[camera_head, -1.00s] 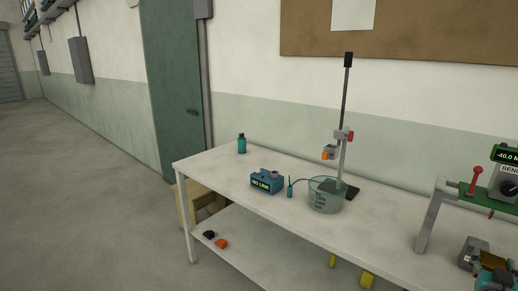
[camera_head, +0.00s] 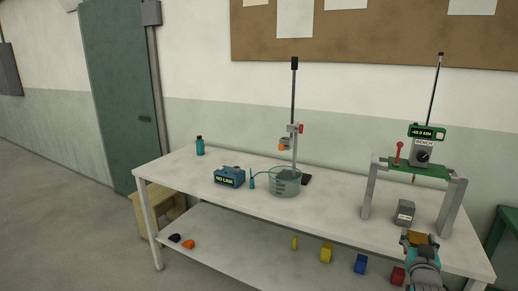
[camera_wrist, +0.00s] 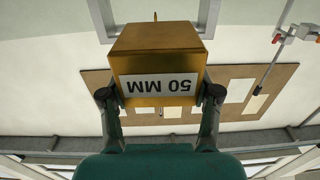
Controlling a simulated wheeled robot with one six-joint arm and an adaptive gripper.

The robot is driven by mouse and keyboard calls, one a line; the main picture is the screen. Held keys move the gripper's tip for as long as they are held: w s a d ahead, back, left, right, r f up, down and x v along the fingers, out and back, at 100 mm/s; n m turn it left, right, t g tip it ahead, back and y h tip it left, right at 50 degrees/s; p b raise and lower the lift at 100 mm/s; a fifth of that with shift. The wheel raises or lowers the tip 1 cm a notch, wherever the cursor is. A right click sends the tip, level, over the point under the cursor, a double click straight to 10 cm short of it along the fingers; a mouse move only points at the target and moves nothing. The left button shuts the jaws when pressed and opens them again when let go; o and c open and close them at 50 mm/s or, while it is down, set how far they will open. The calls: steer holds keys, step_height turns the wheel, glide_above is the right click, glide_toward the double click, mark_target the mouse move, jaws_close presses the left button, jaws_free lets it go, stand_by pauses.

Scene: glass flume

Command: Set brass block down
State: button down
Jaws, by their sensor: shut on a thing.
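The brass block (camera_wrist: 158,65) is a gold-coloured box with a white label reading "50 MM", upside down in the wrist view. My gripper (camera_wrist: 160,95) is shut on it, one dark fingertip at each side. In the head view my gripper (camera_head: 418,243) is at the lower right, in front of the bench's right part, with the brass block (camera_head: 417,237) at its tip. Whether the block touches the bench top cannot be told.
A grey block (camera_head: 405,212) stands on the white bench (camera_head: 330,218) just behind my gripper. A green-topped gauge stand (camera_head: 420,170) marked "BENCH" rises over it. A glass beaker (camera_head: 285,186), a blue "NO LINK" box (camera_head: 229,178) and a bottle (camera_head: 200,146) stand further left. Coloured blocks lie on the lower shelf.

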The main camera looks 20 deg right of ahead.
steer(key=w+a+f+n+t+y, duration=0.25)
steer(key=w+a+f, duration=0.25)
steer(key=a+f, duration=0.55)
steer(key=w+a+f+n+t+y, duration=0.2)
steer(key=w+a+f+n+y, duration=0.15)
steer(key=w+a+f, duration=0.45)
steer(key=s+a+f+n+y, duration=0.1)
steer(key=s+a+f+y, duration=0.2)
steer(key=a+f, duration=0.7)
steer(key=s+a+f+n+t+y, duration=0.1)
steer(key=s+a+f+y, duration=0.3)
steer(key=a, duration=1.3)
steer(key=s+f+n, duration=0.1)
steer(key=s+f, duration=0.3)
steer(key=f, duration=0.2)
steer(key=shift+f, duration=0.3)
steer(key=shift+d+t, duration=0.1)
steer(key=shift+t, duration=0.15)
